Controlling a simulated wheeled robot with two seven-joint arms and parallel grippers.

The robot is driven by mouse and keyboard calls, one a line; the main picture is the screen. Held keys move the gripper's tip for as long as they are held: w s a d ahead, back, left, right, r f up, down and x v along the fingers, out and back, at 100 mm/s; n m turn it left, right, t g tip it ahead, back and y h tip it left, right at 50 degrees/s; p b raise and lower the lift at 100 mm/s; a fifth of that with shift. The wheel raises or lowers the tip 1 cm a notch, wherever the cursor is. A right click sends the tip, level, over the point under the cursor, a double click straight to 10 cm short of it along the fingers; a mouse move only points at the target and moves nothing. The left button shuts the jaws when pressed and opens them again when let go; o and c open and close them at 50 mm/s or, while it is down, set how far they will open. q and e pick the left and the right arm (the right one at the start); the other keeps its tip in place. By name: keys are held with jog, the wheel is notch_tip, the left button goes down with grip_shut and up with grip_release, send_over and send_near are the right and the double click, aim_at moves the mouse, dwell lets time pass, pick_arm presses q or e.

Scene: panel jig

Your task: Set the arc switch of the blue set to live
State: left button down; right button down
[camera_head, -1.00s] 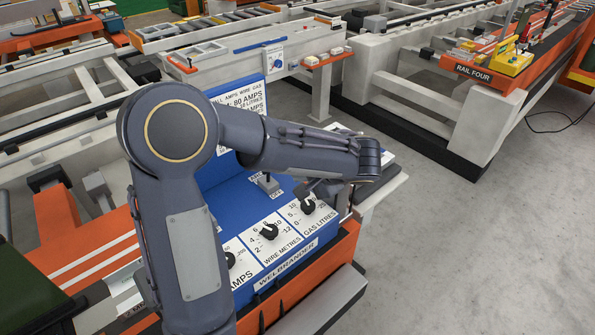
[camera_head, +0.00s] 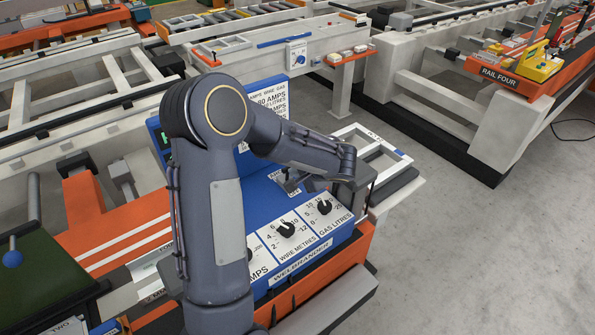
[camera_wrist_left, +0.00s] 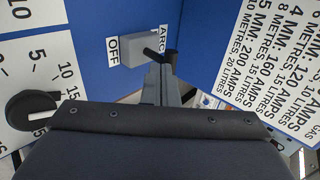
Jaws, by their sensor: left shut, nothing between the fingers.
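The blue set (camera_head: 262,190), marked WELBRANDER, stands in the middle of the head view. Its arc switch shows in the left wrist view as a grey block (camera_wrist_left: 135,49) on the blue panel, with the OFF label on its left and the ARC label at its upper right. My left gripper (camera_head: 290,184) is shut and empty at the switch. In the wrist view its fingertips (camera_wrist_left: 163,58) overlap the block's right end; I cannot tell whether they touch it. The lever's position is not clear. My right gripper is not in view.
The wire dial (camera_head: 287,229) and gas dial (camera_head: 324,206) sit on the set's front face, close to my left gripper. A printed settings board (camera_head: 262,112) rises behind. A white frame (camera_head: 385,150) lies to the right. Grey floor (camera_head: 500,240) is clear beyond.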

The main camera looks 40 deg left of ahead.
pick_arm(q)
jog(key=shift+w+a+r+h+p, duration=0.1)
jog(key=shift+a+r+h+p, duration=0.1)
jog(key=shift+a+h+p, duration=0.15)
jog(key=shift+a+r+h+p, duration=0.15)
jog(key=shift+a+h+p, duration=0.05)
jog(key=shift+h+p, duration=0.2)
jog(key=shift+w+a+g, duration=0.1)
jog(key=shift+g, duration=0.2)
jog(key=shift+w+a+r+h+p, duration=0.1)
jog(key=shift+a+r+h+p, duration=0.1)
jog(key=shift+a+h+p, duration=0.3)
jog(key=shift+w+a+f+b, duration=0.1)
jog(key=shift+w+a+b, duration=0.1)
jog(key=shift+a+b, duration=0.35)
jog(key=shift+w+a+b, duration=0.25)
jog(key=shift+a+b, duration=0.45)
jog(key=shift+a, duration=0.1)
jog(key=shift+r, duration=0.25)
